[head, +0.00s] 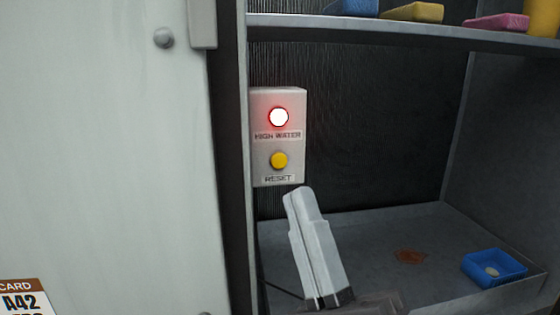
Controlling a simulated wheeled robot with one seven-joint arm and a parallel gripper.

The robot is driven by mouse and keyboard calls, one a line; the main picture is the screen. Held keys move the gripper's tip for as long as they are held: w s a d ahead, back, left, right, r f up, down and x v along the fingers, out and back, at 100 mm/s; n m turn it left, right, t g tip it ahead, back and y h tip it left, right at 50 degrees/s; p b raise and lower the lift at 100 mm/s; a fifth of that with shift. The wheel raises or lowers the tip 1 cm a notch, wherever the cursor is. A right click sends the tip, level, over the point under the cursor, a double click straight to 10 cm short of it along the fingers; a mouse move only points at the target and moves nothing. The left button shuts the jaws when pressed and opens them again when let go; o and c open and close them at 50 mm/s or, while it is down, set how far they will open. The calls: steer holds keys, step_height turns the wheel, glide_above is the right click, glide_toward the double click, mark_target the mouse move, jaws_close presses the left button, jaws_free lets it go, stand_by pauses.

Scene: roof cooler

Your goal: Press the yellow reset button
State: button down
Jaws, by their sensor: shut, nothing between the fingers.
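The yellow reset button (279,160) is on a pale control box (296,140), above a label reading RESET. Higher on the same box, a round red-rimmed lamp (278,117) glows above the label HIGH WATER. My gripper (296,190) is shut and empty. In the head view its tip shows just below the box's lower edge, below and a little right of the button. The button is in full view, and the tip does not cover it. How far the tip is from the box in depth is hard to tell.
A pale door panel (100,150) fills the left. A shelf (400,32) above holds a blue block, a yellow sponge (415,12) and a pink sponge (497,21). A blue tray (482,278) and a rusty stain (410,257) are on the cabinet floor (375,232).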

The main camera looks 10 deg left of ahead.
steer(key=shift+w+a+b, duration=0.3)
steer(key=shift+w+a, duration=0.1)
steer(key=shift+w, duration=1)
steer(key=shift+w+a+b, duration=0.35)
steer(key=shift+w+a, duration=0.05)
steer(key=shift+w, duration=0.95)
steer(key=shift+w+a+b, duration=0.3)
steer(key=shift+w+a, duration=0.1)
steer(key=shift+w, duration=1)
steer(key=shift+w+a, duration=0.15)
steer(key=shift+w, duration=0.25)
steer(key=shift+w+a+b, duration=0.1)
steer(key=shift+w+b, duration=0.3)
steer(key=shift+b, duration=0.05)
steer(key=shift+s+d, duration=0.25)
steer(key=shift+s, duration=0.6)
steer(key=shift+s+d+p, duration=0.15)
steer(key=shift+s+d, duration=0.1)
steer(key=shift+s, duration=0.55)
steer(key=shift+s+d+p, duration=0.15)
steer(key=shift+s+d, duration=0.05)
steer(key=shift+s, duration=0.6)
steer(key=shift+s+d+p, duration=0.15)
steer(key=shift+s+d, duration=0.1)
steer(key=shift+s, duration=0.55)
